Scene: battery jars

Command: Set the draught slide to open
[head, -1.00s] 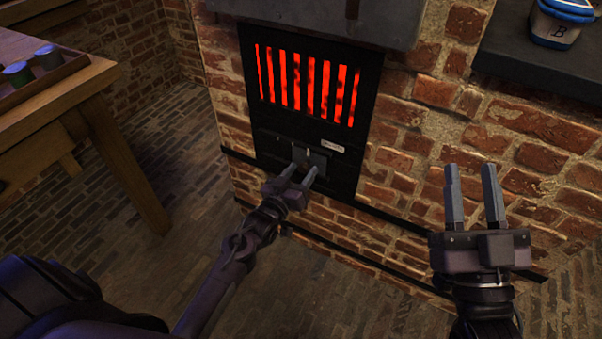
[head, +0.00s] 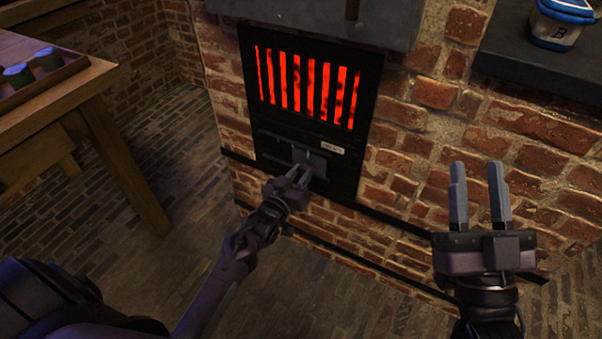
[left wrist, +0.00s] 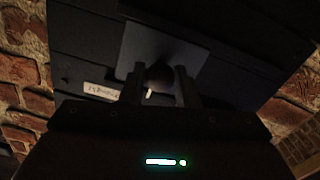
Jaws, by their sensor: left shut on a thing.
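The draught slide (head: 319,165) is a small grey plate low on the black front of the stove, below the glowing grate. It also shows in the left wrist view (left wrist: 185,50), with a dark round knob (left wrist: 158,76) on it. My left gripper (head: 303,174) is at the plate, its two fingers shut on the knob; the fingers partly hide the plate and knob in the head view. A small pale label (head: 332,147) sits at the plate's upper right; its text is too small to read. My right gripper (head: 479,166) is open and empty in front of the brick wall.
The red grate (head: 305,87) glows above the slide. A wooden table (head: 75,95) with a tray of jars stands at the left. Dark rails run along the brickwork below.

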